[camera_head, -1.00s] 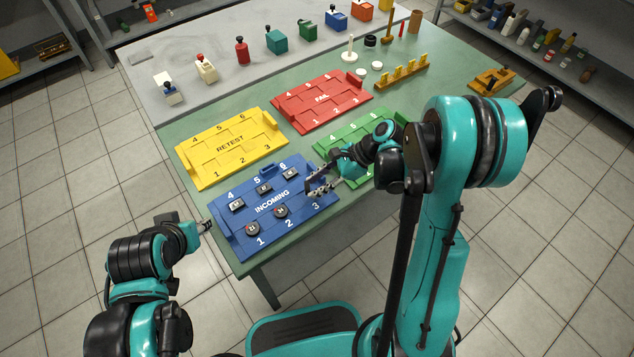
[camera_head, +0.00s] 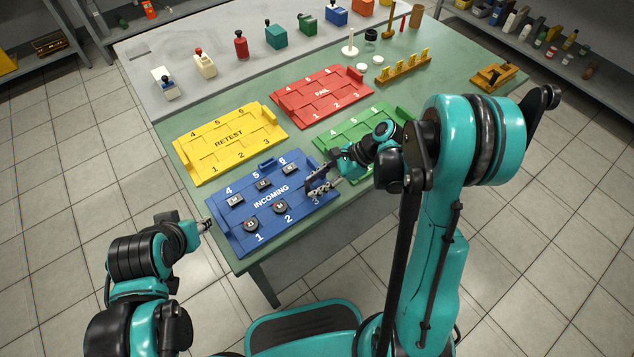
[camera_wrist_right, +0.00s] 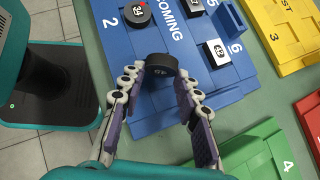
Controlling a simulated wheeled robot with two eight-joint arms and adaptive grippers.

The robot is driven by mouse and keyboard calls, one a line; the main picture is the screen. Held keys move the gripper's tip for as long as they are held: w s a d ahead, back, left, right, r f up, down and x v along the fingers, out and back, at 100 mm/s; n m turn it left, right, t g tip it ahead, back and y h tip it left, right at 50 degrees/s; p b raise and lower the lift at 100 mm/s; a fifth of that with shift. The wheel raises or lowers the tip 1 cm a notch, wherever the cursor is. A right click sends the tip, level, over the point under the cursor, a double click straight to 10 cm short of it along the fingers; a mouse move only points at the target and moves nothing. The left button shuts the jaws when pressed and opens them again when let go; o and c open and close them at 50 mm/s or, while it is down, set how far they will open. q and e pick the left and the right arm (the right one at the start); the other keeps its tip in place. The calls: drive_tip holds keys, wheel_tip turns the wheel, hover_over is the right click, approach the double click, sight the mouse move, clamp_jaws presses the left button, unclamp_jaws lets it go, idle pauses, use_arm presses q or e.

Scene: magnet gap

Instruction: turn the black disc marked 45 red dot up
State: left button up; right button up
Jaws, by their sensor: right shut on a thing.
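My right gripper (camera_wrist_right: 162,82) is shut on a black disc (camera_wrist_right: 157,66), above the slot 3 end of the blue INCOMING tray (camera_wrist_right: 130,70). I cannot read a number or see a red dot on the held disc. In the head view, my right gripper (camera_head: 318,190) largely hides it. Another black disc (camera_wrist_right: 137,14), marked 39 with a red mark, lies at slot 2. A further black disc (camera_head: 250,223) lies at slot 1. My left gripper (camera_head: 206,225) is apart from the tray, at its left; its fingers are too small to judge.
Several pale square pieces lie at slots 4, 5 and 6, one at slot 6 (camera_head: 289,169). A green tray (camera_head: 350,127) is beside my right gripper. The yellow RETEST tray (camera_head: 183,153) and red FAIL tray (camera_head: 297,120) lie behind.

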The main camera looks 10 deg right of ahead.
drive_tip(key=shift+f, duration=0.15)
drive_tip(key=o, duration=1.2)
drive_tip(key=shift+c, duration=0.2)
drive_tip(key=shift+c, duration=0.6)
drive_tip(key=c, duration=0.4)
drive_tip(key=shift+r+p, duration=1.6)
drive_tip(key=shift+r, duration=0.7)
drive_tip(key=shift+f, duration=0.1)
